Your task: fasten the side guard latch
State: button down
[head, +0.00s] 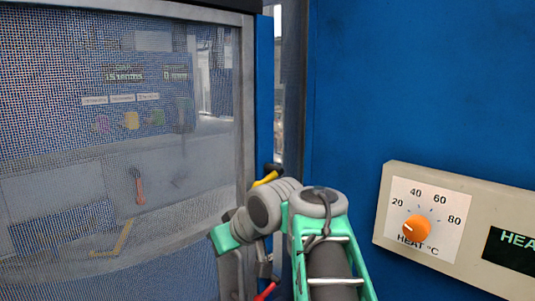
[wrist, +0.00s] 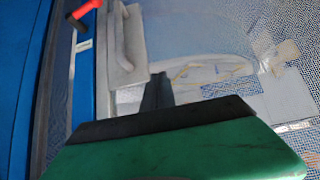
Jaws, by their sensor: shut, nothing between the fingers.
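The side guard (head: 243,110) is a mesh panel in a grey frame at the left of the head view, beside a blue post. In the wrist view a red handle with a dark end (wrist: 86,9) stands at the top left; it looks like the latch lever, but its catch is not clear. A small red piece (head: 267,290) shows low in the head view, partly behind my arm. My gripper (wrist: 157,88) is shut and empty in front of the mesh, below a grey pull handle (wrist: 122,40). My arm hides it in the head view.
A yellow piece with a black end (head: 265,178) shows just behind my arm. A blue cabinet wall (head: 420,80) fills the right, with a beige heat panel and orange dial (head: 417,228) projecting from it. Behind the mesh is a blurred machine interior.

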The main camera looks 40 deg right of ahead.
jog(key=s+d+r+n+t+p, duration=0.1)
jog(key=s+d+r, duration=0.1)
jog(key=d+r, duration=0.2)
jog(key=s+d+r+n+h+p, duration=0.1)
jog(key=s+d+r+p, duration=0.1)
jog(key=r, duration=0.8)
jog(key=s+d+r+n+t+p, duration=0.1)
jog(key=s+d+r, duration=0.2)
jog(key=d+r, duration=0.3)
notch_tip(320, 180, up, 2)
jog(key=shift+s+r+t+h, duration=0.1)
jog(key=shift+s+t+h, duration=0.1)
jog(key=shift+t+h, duration=0.15)
jog(key=b, duration=0.3)
send_near(269, 175)
jog(key=w+a, duration=0.3)
jog(key=w, duration=0.1)
jog(key=f, duration=0.1)
jog(key=w+d+f, duration=0.1)
jog(key=f, duration=0.1)
jog(key=shift+w+d+f+p, duration=0.15)
jog(key=shift+w+d+p, duration=0.1)
jog(key=shift+w+p, duration=0.1)
jog(key=shift+f+b, duration=0.15)
jog(key=shift+b, duration=0.2)
